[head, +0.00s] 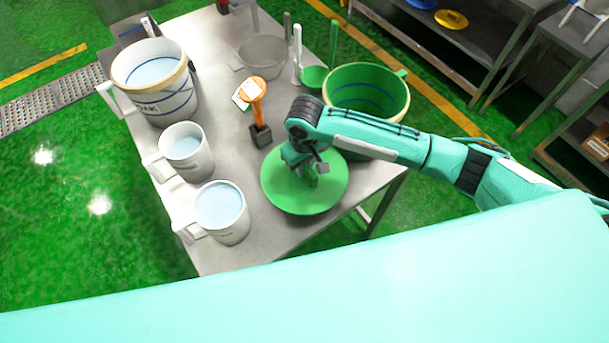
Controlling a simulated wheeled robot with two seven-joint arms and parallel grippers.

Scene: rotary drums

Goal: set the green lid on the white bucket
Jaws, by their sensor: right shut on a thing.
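The green lid (290,198) is a flat round disc over the front right part of the metal table. My right gripper (312,172) is above it, shut on its middle; the wrist hides part of the grip. I cannot tell whether the lid touches the table or hangs just above it. The white bucket (178,104) stands upright at the back left of the table. It has a cream rim, blue bands and an open top with pale blue contents. My left gripper is not in view.
Two white jugs (187,153) (222,213) stand along the table's left edge. A green bucket (367,92) stands on the right, behind my right arm. The table's middle (225,130) is clear.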

